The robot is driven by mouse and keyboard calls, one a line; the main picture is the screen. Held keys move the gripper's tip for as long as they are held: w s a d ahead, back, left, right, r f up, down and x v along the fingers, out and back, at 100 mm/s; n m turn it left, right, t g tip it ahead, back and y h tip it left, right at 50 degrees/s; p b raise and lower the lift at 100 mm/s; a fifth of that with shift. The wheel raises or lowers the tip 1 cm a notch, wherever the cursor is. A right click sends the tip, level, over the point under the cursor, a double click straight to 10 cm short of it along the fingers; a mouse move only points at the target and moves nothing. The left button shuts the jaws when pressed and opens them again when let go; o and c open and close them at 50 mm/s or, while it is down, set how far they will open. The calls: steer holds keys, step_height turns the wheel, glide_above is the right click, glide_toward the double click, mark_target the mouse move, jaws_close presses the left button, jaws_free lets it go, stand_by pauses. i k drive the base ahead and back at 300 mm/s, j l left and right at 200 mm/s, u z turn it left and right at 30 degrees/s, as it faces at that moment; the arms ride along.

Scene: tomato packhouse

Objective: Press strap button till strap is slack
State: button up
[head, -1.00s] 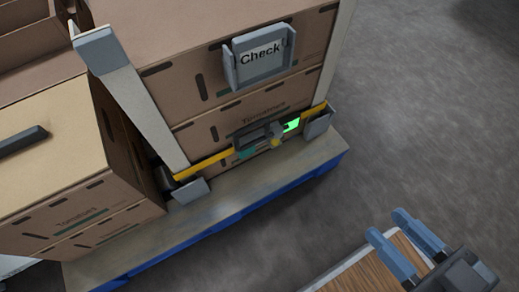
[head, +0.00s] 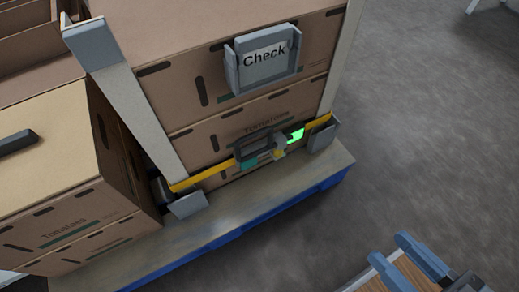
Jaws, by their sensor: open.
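A yellow strap (head: 207,176) runs straight across the lower front of a stack of brown tomato boxes (head: 200,137), between corner guards at both ends. A grey strap device (head: 259,146) sits on the strap near its middle. It has a lit green patch (head: 295,135), a teal part (head: 249,163) and a small yellow part (head: 279,153) that looks like a button. The strap shows no visible sag. My gripper (head: 388,247) is at the bottom right, blue fingers apart and empty, well clear of the device. Its rear is cut off by the frame.
A grey holder with a "Check" card (head: 264,58) sticks out above the strap device. Pale corner posts (head: 130,110) flank the stack. The blue-edged pallet (head: 250,212) juts out below. More boxes (head: 75,225) stand at left. Grey floor (head: 430,140) at right is clear.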

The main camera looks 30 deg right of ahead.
mark_target(251, 163)
steer(key=j, duration=0.65)
steer(key=i+j, duration=0.15)
steer(key=j, duration=0.45)
steer(key=k+j, duration=0.1)
steer(key=j+z, duration=0.05)
steer(key=j, duration=0.05)
